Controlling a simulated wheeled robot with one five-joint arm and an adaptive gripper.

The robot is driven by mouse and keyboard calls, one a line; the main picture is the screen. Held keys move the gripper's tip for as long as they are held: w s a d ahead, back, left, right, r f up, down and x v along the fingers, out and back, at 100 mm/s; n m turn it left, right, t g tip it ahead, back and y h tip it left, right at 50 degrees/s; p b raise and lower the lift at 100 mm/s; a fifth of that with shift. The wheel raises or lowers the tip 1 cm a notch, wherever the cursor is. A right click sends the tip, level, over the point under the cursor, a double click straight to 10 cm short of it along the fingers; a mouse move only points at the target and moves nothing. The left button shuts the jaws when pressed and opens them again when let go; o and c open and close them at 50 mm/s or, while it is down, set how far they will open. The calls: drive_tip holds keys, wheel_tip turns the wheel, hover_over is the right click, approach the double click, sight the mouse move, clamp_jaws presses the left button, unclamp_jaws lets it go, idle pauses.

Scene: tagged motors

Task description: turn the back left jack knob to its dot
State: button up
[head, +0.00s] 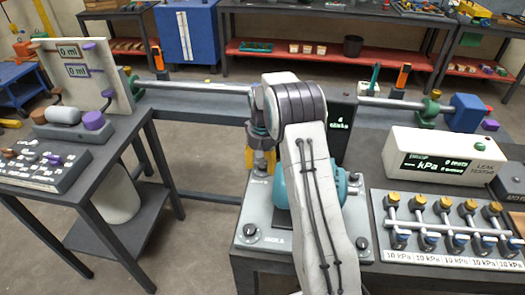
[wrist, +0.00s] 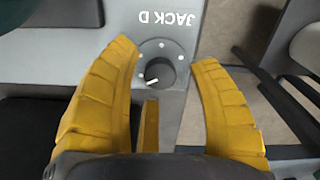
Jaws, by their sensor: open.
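In the wrist view, a round dark grey knob (wrist: 160,73) sits on a grey plate beside the upside-down label JACK D. Its white pointer line points to the picture's lower left. Several small pale dots ring it; I cannot tell which is its target. My gripper (wrist: 166,62) is open, with yellow fingers on either side of the knob and gaps to both; I cannot tell its height above the plate. In the head view, my gripper (head: 262,161) is over the back left of the grey jack plate (head: 292,238), and my arm hides much of that corner.
The front left JACK A knob (head: 250,230) and a front right knob (head: 362,243) show on the plate. A white leak tester (head: 440,158) and a valve manifold (head: 445,228) stand to the right. A dark side table (head: 95,180) is at left, with open floor between.

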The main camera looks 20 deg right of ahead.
sight(262, 166)
wheel_tip(262, 166, up, 11)
drive_tip(key=shift+r, duration=0.15)
idle(0.4)
idle(0.5)
drive_tip(key=s+a+r+n+t, duration=0.1)
drive_tip(key=s+a+r, duration=0.3)
drive_tip(key=s, duration=0.3)
drive_tip(key=s+a+r+t, duration=0.1)
drive_tip(key=s+a+r, duration=0.2)
drive_tip(key=s+r, duration=0.3)
drive_tip(key=s+a+f+n, duration=0.1)
drive_tip(key=s+a+f, duration=0.1)
drive_tip(key=s, duration=0.7)
drive_tip(key=s+a+f+n+t, duration=0.1)
drive_tip(key=s+a+f, duration=0.1)
drive_tip(key=s, duration=0.6)
drive_tip(key=shift+s+f, duration=0.35)
drive_tip(key=shift+s, duration=0.05)
